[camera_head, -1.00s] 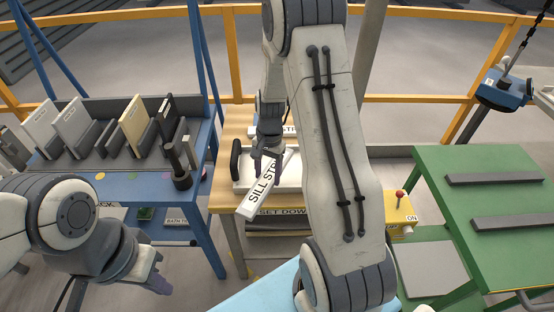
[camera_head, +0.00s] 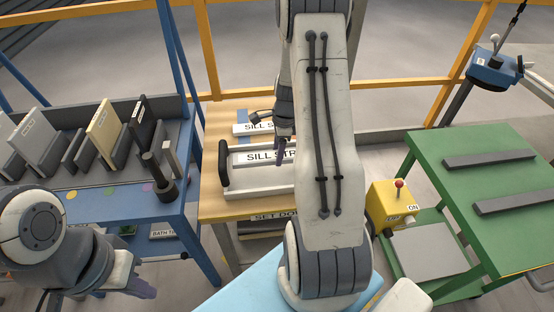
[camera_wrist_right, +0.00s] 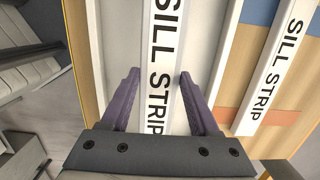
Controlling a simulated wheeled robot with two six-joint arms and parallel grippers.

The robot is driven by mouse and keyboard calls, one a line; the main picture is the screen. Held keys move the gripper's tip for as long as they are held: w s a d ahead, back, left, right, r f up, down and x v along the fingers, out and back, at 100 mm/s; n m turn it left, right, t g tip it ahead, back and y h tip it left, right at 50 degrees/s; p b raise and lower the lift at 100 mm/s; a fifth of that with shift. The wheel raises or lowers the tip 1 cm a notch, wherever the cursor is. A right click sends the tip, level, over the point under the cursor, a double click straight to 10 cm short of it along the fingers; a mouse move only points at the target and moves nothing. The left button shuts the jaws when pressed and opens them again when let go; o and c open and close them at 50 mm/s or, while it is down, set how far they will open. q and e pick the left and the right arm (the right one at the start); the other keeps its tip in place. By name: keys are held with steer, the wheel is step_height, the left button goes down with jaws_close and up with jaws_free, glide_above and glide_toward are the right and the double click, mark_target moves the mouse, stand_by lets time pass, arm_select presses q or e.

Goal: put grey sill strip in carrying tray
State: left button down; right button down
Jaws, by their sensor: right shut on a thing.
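The grey sill strip (camera_head: 250,157), with a white "SILL STRIP" label, is level and lengthwise at the carrying tray in the head view. My right gripper (camera_head: 284,135) is shut on it. In the right wrist view the strip (camera_wrist_right: 160,60) runs between the purple fingers (camera_wrist_right: 160,98), between the tray's pale walls. I cannot tell whether it touches the tray floor. The pale carrying tray (camera_head: 255,184) has a dark handle at its left end; my right arm hides its right end. My left gripper (camera_head: 140,289) is low at the left, away from the tray; its opening is unclear.
A second labelled sill strip (camera_head: 246,128) lies behind the tray on the wooden table (camera_head: 215,205). A blue bench (camera_head: 190,210) with slabs in a rack stands left. A yellow box (camera_head: 392,207) with a red-knobbed lever and a green table (camera_head: 500,180) are right.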

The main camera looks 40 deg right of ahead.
steer(key=shift+f, duration=1.75)
steer(key=shift+f, duration=0.1)
steer(key=shift+c, duration=0.6)
jaws_free()
steer(key=shift+a, duration=0.1)
steer(key=r, duration=0.8)
steer(key=d+r, duration=0.1)
steer(key=r, duration=0.3)
steer(key=shift+s+d, duration=0.1)
steer(key=shift+s, duration=0.3)
